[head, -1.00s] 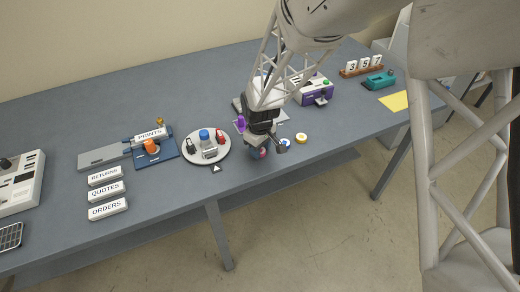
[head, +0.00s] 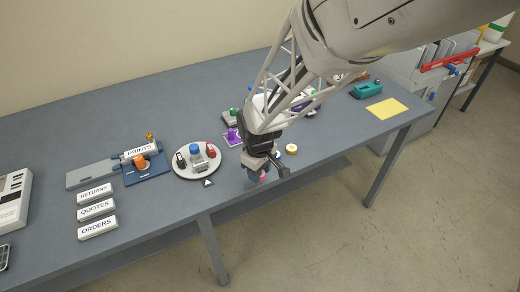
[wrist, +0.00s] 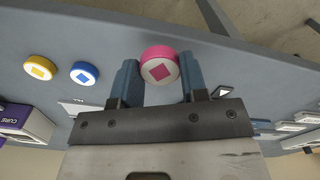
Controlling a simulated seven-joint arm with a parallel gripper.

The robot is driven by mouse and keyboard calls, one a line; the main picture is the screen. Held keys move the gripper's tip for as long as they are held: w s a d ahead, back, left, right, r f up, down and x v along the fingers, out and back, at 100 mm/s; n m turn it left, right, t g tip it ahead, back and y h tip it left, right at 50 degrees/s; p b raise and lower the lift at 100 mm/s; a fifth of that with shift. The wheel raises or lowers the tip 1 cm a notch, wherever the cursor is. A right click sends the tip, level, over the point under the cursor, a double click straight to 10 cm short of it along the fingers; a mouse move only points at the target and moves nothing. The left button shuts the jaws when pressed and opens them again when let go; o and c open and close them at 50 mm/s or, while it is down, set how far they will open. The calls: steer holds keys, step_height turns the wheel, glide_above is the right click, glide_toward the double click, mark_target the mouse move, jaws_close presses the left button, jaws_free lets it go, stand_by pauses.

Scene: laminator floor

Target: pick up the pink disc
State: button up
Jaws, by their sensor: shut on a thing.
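The pink disc (wrist: 159,66) has a white top with a red diamond. In the wrist view it sits between the two blue-grey fingers of my gripper (wrist: 159,80), which is shut on it. In the head view my gripper (head: 258,174) is near the table's front edge, and only a bit of the pink disc (head: 262,177) shows there. The height of the disc over the table is hard to tell.
A blue disc (wrist: 84,73) and a yellow disc (wrist: 40,67) lie close by on the grey table (head: 330,140). A round white tray (head: 183,173) with small items stands to the left. A yellow sheet (head: 387,109) lies at the right.

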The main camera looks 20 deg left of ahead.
steer(key=s+d, duration=0.4)
steer(key=s, duration=0.2)
steer(key=shift+d+r, duration=0.25)
steer(key=shift+r, duration=0.1)
steer(key=shift+s, duration=0.1)
stand_by(0.4)
